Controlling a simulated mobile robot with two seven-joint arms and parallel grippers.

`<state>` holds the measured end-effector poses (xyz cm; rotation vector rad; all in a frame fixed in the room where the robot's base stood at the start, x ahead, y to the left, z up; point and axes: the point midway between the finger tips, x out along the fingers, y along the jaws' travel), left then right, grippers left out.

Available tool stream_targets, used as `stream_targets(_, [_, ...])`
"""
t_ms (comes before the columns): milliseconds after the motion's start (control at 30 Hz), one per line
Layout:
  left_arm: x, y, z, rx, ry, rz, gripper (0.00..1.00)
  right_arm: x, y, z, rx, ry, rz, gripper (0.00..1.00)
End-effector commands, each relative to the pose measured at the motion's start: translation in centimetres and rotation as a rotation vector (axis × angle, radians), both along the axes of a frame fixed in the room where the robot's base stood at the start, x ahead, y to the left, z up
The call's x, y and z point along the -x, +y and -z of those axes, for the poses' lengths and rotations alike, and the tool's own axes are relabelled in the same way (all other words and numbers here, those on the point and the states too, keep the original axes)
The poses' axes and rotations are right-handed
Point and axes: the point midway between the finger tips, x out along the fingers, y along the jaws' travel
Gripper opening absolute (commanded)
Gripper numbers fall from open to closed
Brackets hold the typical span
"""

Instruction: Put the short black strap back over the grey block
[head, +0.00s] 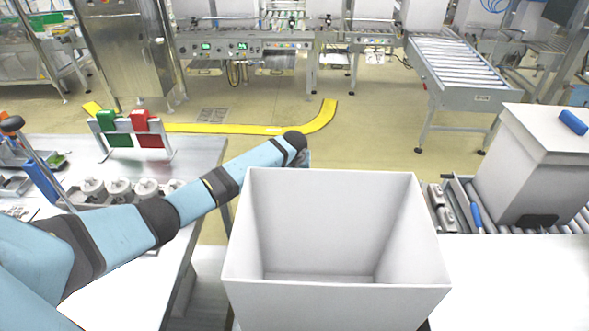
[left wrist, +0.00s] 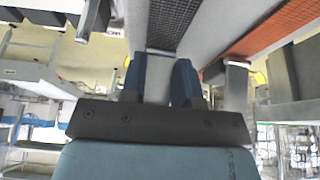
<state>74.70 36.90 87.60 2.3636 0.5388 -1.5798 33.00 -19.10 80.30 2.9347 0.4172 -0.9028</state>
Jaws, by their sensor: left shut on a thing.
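In the left wrist view my left gripper (left wrist: 160,82) has two blue fingers with a narrow gap between them. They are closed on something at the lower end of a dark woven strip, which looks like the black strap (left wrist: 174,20). The strip runs up from the fingertips beside grey surfaces. I cannot tell which grey part is the grey block, nor whether the strap touches it. In the head view my left arm reaches forward past the white box, and its gripper is hidden behind the box. My right gripper is in neither view.
An open, empty white box (head: 335,295) stands in front. A second white box (head: 535,165) is on rollers at the right. The left table (head: 190,150) holds a rack with green and red pieces (head: 147,125). A red-orange woven strip (left wrist: 275,32) lies right of my fingers.

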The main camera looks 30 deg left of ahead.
Motion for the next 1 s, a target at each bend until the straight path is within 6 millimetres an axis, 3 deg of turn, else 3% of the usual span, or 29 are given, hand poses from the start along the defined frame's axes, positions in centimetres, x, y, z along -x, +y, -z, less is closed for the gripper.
stream_targets(367, [-0.01, 0.03, -0.01, 0.000, 0.000, 0.000, 0.00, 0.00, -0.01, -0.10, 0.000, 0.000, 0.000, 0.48])
stream_targets(400, [-0.01, 0.04, -0.01, 0.000, 0.000, 0.000, 0.33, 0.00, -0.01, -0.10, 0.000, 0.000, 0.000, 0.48])
stream_targets(500, [-0.01, 0.04, -0.01, -0.001, 0.000, 0.000, 0.56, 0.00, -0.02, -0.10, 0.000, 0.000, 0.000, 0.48])
stream_targets(700, [-0.01, 0.05, 0.00, -0.001, 0.000, 0.000, 0.58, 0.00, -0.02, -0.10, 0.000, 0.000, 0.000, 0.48])
stream_targets(833, [0.01, 0.05, 0.03, -0.001, 0.000, 0.000, 0.84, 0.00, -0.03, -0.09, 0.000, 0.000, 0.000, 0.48])
stream_targets(1000, [0.00, 0.05, 0.02, -0.001, 0.000, 0.000, 0.84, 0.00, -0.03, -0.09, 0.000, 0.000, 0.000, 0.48])
